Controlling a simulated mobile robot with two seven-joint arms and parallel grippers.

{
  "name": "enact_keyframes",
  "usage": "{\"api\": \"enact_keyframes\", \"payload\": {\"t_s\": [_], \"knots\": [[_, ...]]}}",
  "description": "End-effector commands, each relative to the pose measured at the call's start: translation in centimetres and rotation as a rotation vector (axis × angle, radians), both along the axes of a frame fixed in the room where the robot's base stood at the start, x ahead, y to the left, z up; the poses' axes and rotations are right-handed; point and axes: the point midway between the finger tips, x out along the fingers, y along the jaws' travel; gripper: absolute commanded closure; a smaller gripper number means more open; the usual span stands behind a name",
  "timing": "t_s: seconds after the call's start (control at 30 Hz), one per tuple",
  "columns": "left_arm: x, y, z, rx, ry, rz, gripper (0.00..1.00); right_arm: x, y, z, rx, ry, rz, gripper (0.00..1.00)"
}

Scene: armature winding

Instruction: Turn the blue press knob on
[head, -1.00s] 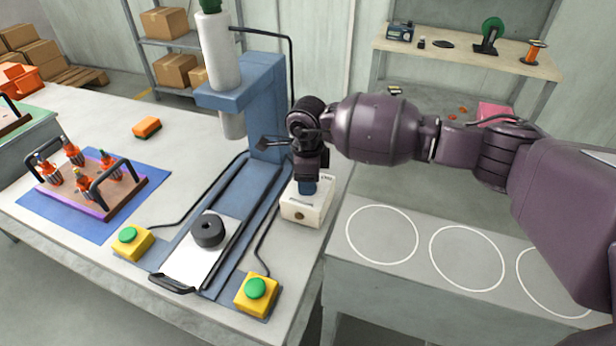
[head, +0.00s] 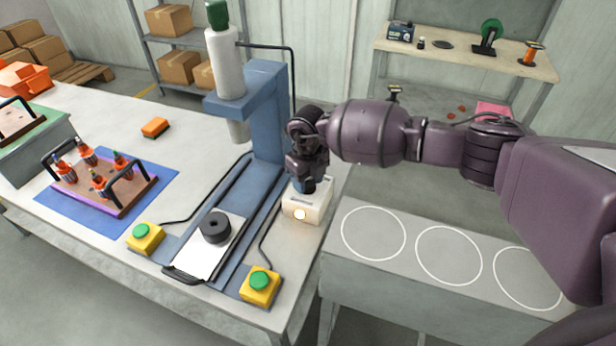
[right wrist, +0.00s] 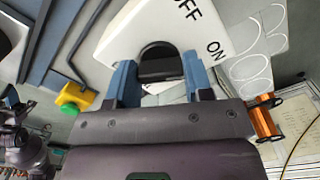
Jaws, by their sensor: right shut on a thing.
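The white switch box (head: 318,209) stands on the table beside the base of the blue press (head: 268,115). A round lamp (head: 299,214) on its front glows pale. In the right wrist view, the box top (right wrist: 150,22) carries the words OFF and ON. My right gripper (head: 308,186) is over the box, its blue fingers on either side of the dark knob (right wrist: 160,62), shut on it. The gripper hides the knob in the head view. My left gripper is not in view.
Two yellow boxes with green buttons (head: 145,237) (head: 260,284) stand at the press's front. A black ring (head: 215,228) lies on its white plate. A board with orange parts (head: 100,183) sits on a blue mat at left. A grey bench with white circles (head: 412,246) is at right.

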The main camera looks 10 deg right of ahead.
Motion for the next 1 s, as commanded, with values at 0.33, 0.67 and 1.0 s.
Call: {"api": "enact_keyframes", "payload": {"t_s": [0.33, 0.67, 1.0], "knots": [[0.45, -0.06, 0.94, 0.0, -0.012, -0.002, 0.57, 0.06, -0.01, 0.13, -0.001, -0.001, -0.093, 0.77], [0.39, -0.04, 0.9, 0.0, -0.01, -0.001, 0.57, 0.08, -0.02, 0.09, -0.001, -0.001, -0.101, 0.77], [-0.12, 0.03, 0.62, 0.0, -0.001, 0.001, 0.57, 0.04, -0.02, 0.05, 0.0, -0.001, -0.1, 0.28]]}}
